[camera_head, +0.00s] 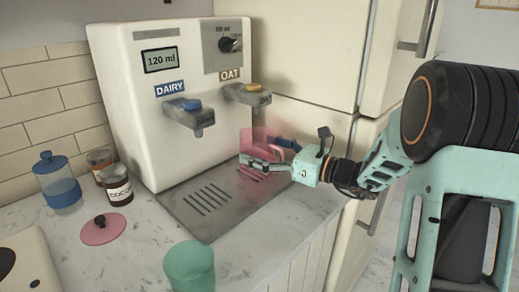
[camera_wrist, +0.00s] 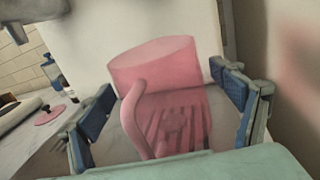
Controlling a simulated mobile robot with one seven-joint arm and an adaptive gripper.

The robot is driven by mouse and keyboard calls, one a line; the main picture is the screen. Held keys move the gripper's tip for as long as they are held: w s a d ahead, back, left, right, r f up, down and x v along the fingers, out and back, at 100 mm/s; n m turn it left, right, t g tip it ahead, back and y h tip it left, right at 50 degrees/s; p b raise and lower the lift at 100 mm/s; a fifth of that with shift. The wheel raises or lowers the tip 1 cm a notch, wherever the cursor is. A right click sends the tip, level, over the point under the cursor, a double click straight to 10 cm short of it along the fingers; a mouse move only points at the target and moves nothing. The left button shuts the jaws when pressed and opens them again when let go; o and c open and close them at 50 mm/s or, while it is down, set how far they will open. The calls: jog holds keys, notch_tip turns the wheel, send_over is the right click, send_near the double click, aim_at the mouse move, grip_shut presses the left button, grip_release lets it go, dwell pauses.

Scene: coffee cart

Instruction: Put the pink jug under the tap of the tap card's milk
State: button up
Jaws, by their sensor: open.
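The translucent pink jug (camera_head: 260,135) is upright over the right part of the drip tray (camera_head: 190,222), roughly below the OAT tap (camera_head: 248,97). The DAIRY tap (camera_head: 190,113) with a blue button is to its left. In the wrist view the jug (camera_wrist: 160,68) shows its handle towards me. My gripper (camera_head: 261,150) is open around the jug, with one finger on each side; in the wrist view my gripper (camera_wrist: 170,112) shows gaps beside the handle. The jug's base is partly hidden. I see no readable tap card.
The white dispenser (camera_head: 140,90) stands behind the tray and reads 120 ml. A green cup (camera_head: 190,266) stands in front. A pink lid (camera_head: 103,229), a blue-lidded jar (camera_head: 58,180) and a cocoa jar (camera_head: 117,186) are at left. A fridge (camera_head: 310,50) stands close behind at right.

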jog(key=p+v, duration=0.1)
jog(key=v, duration=1)
jog(key=shift+s+d, duration=0.25)
jog(key=shift+d, duration=0.1)
